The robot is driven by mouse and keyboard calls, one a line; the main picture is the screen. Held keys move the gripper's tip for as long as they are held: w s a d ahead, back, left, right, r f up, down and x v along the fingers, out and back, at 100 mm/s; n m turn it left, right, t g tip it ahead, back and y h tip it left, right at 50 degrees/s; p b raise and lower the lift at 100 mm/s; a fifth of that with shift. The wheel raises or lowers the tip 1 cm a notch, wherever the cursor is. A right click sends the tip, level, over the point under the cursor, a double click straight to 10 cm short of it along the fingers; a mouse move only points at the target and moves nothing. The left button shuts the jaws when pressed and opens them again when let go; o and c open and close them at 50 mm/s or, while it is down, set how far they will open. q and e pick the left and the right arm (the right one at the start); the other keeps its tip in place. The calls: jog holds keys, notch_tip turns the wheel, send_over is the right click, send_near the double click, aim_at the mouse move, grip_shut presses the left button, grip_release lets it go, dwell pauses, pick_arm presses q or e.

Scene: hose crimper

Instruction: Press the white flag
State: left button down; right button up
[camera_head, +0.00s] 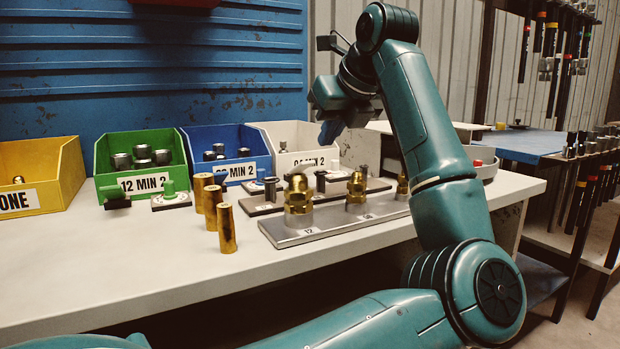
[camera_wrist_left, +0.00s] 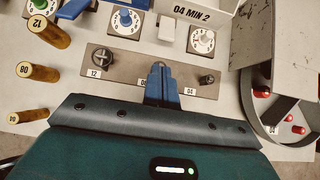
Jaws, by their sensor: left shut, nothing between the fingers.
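The white flag (camera_wrist_left: 166,29) is a small pale block below the white bin in the left wrist view. In the head view I cannot make it out clearly among the fittings. My left gripper (camera_head: 331,131) hangs from the raised arm above the bench, in front of the white bin (camera_head: 283,136). Its blue fingers (camera_wrist_left: 160,70) are shut and empty in the left wrist view. Their tips point toward the white flag, with a gap in the picture between them. The fingers cover the middle of the dark plate (camera_wrist_left: 130,68). My right gripper is not in view.
Brass fittings stand on a metal plate (camera_head: 330,226), with brass sleeves (camera_head: 227,228) to its left. A green flag (camera_head: 115,195) and yellow, green and blue bins stand further left. A dial with a white knob (camera_wrist_left: 206,38) is right of the white flag. A round tray (camera_wrist_left: 250,115) is at right.

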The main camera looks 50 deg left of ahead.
aim_at(310, 165)
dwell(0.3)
pick_arm(q)
jog(key=b+x, duration=0.3)
jog(key=x, duration=0.6)
jog(key=shift+d, duration=0.1)
jog(key=shift+a+f, duration=0.35)
jog(key=shift+a, duration=0.1)
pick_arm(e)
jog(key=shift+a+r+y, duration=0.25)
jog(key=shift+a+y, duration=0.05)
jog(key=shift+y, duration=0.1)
